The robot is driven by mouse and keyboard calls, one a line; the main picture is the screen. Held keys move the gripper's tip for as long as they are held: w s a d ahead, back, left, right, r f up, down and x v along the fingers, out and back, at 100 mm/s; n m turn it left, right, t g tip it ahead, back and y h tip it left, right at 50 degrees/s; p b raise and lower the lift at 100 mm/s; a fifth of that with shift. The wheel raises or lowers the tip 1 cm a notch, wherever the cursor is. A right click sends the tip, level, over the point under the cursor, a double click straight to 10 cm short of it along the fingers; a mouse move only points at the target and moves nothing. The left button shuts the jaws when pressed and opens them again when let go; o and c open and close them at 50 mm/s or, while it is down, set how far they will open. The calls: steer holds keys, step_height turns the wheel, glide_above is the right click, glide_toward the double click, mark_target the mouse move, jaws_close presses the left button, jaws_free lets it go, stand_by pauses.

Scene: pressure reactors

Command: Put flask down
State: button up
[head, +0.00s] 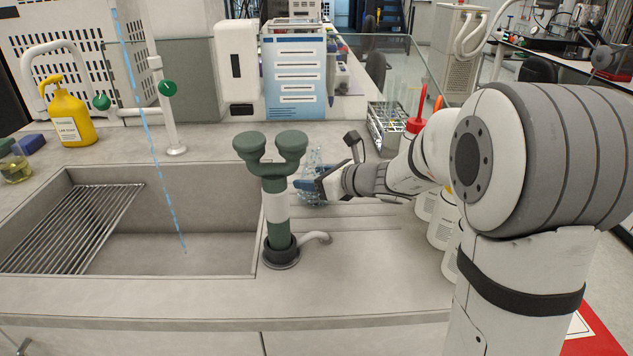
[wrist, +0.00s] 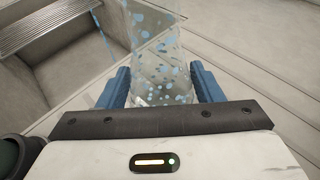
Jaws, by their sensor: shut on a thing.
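A clear glass flask with blue spots (head: 314,172) is at my gripper (head: 308,186), behind and to the right of the green eyewash fixture, over the counter beside the sink. The flask (wrist: 162,70) also shows in the wrist view, between the two blue fingers of my gripper (wrist: 162,88). The fingers are shut on it from both sides. In the head view the fingers partly cover the flask. I cannot tell whether its base touches the counter.
The green eyewash fixture (head: 276,195) stands close in front of the flask. The sink (head: 150,284) with a metal rack (head: 75,225) lies to the left. A test-tube rack (head: 386,125) and white bottles (head: 443,225) are on the right. Grooved counter (head: 365,222) in front is clear.

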steer(key=shift+f, duration=0.15)
steer(key=o, duration=1)
steer(key=shift+o, duration=0.2)
steer(key=shift+s+d+r, duration=0.25)
steer(key=shift+d+r, duration=0.05)
steer(key=p+v, duration=0.1)
steer(key=v, duration=0.5)
steer(key=shift+s+d+r, duration=0.15)
steer(key=shift+s+d, duration=0.1)
steer(key=shift+s, duration=0.05)
